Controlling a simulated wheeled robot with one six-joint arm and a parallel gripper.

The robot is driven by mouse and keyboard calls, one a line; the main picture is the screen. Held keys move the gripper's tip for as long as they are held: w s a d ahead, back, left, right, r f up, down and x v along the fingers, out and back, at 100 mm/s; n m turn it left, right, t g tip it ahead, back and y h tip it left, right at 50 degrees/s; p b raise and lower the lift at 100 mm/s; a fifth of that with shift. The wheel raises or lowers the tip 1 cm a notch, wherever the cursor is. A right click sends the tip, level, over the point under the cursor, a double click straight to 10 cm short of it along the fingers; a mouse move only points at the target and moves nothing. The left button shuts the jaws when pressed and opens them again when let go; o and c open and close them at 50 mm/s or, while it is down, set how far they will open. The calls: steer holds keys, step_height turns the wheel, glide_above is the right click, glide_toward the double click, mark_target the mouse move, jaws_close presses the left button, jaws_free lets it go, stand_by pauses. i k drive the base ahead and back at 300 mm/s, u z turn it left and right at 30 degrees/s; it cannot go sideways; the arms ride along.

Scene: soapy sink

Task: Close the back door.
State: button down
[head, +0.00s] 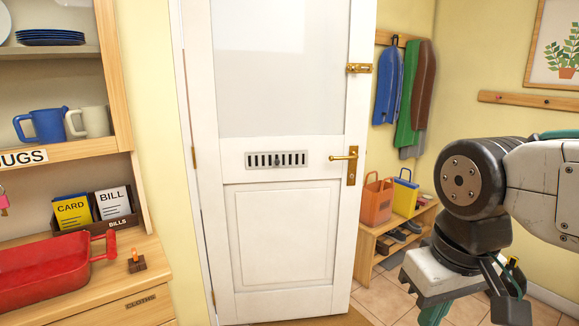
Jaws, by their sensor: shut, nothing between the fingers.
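The back door (278,200) is white, with a frosted pane above and a panel below. It stands in the middle of the head view. Its hinges are on the left. Its right edge stands clear of any visible frame, so the door looks swung open. A brass lever handle (345,157) is near the right edge, with a brass bolt (359,68) above it. A slotted metal vent (276,160) is at mid-height. My gripper (436,312) is at the bottom right, right of the door and apart from it. It is shut and empty; its tips are partly cut off by the frame.
A wooden dresser (150,250) with a red tub (45,272) stands left of the door. A low shoe bench (395,240) with an orange bag (377,200) and a yellow bag (405,194) is right of it. Tiled floor (380,298) shows between door and arm.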

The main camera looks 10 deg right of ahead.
mark_target(263, 76)
steer(key=i, duration=1.1)
steer(key=z, duration=1.15)
steer(key=i, duration=0.95)
steer(key=u, duration=1.7)
